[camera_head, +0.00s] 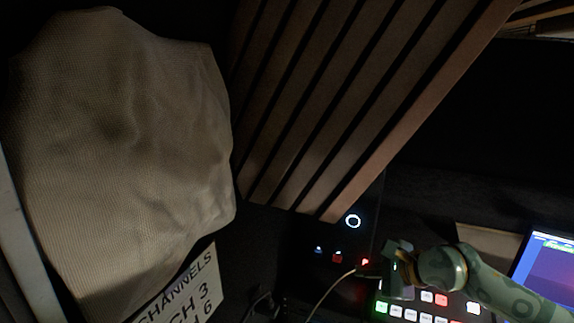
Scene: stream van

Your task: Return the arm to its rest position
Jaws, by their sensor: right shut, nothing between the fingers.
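My right arm, greenish, comes in from the lower right corner. My right gripper (385,269) is at its end, over the left part of a panel of lit buttons (427,318). The gripper is shut and holds nothing. Its fingertips are dark and hard to make out against the black background, and I cannot tell whether they touch the panel. My left gripper is not in view.
A black surface with a white lit ring (353,221) and small red lights is just left of the gripper, with a pale cable (328,291). A lit screen (546,262) stands at right. Wooden slats (345,110), a beige cloth (120,150) and a channels sign (190,291) fill the left and middle.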

